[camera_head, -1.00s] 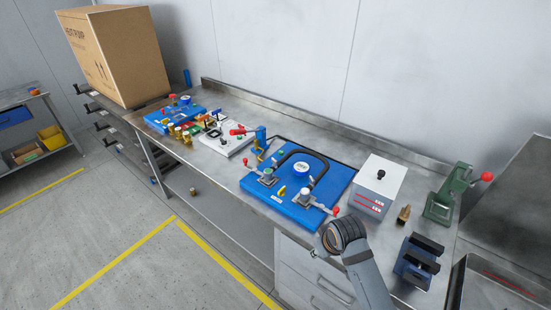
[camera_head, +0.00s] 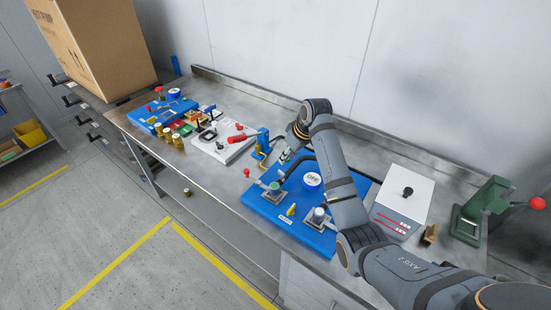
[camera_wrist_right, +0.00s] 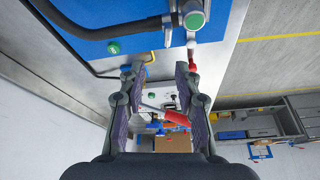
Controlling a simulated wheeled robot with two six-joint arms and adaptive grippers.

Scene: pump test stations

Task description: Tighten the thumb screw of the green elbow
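The green elbow (camera_head: 273,187) sits on the left part of the blue pump station (camera_head: 262,206), at one end of a black hose. In the right wrist view the green-marked fitting (camera_wrist_right: 194,20) is at the top, beyond the fingers. I cannot clearly make out its thumb screw. My right arm reaches across the blue station, and its gripper (camera_head: 284,157) is above the station's back left edge. In the right wrist view this gripper (camera_wrist_right: 161,76) is open, with nothing held between its fingers. My left gripper is not in view.
A red-tipped lever (camera_head: 246,173) stands beside the elbow. A blue upright tool (camera_head: 262,143) and a white panel with a red handle (camera_head: 222,150) are left of the station. A white-lidded box (camera_head: 403,195) and green press (camera_head: 480,212) are at right.

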